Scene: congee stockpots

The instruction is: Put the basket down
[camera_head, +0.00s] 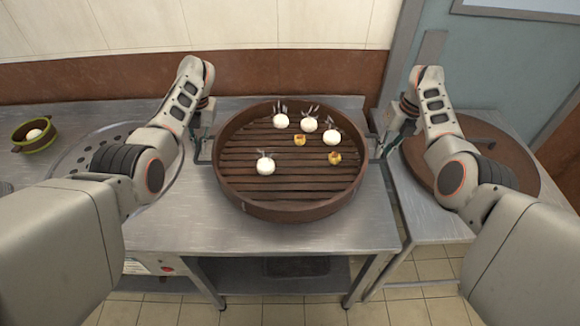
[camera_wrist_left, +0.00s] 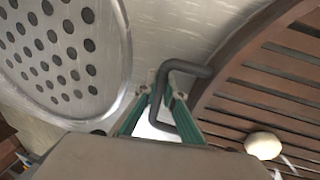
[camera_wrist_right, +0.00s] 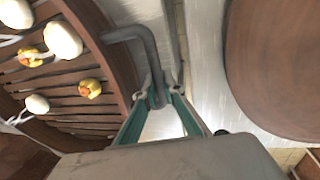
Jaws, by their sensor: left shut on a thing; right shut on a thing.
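The basket (camera_head: 290,205) is a round brown steamer with a slatted floor and a raised rim, in the middle of the head view over the metal table. Several white buns (camera_head: 265,166) and two yellow pieces (camera_head: 335,158) sit on its slats. My left gripper (camera_head: 200,158) is shut on the basket's left handle, a dark bent bar (camera_wrist_left: 160,100). My right gripper (camera_head: 380,155) is shut on its right handle, which shows in the right wrist view (camera_wrist_right: 150,62). The basket looks level. I cannot tell whether its underside touches the table.
A perforated round metal plate (camera_head: 75,158) lies on the table to the left, with a small green-rimmed bowl (camera_head: 34,135) beyond it. A round brown lid-like disc (camera_head: 515,170) lies on the right table. Bare metal table (camera_head: 270,238) shows in front of the basket.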

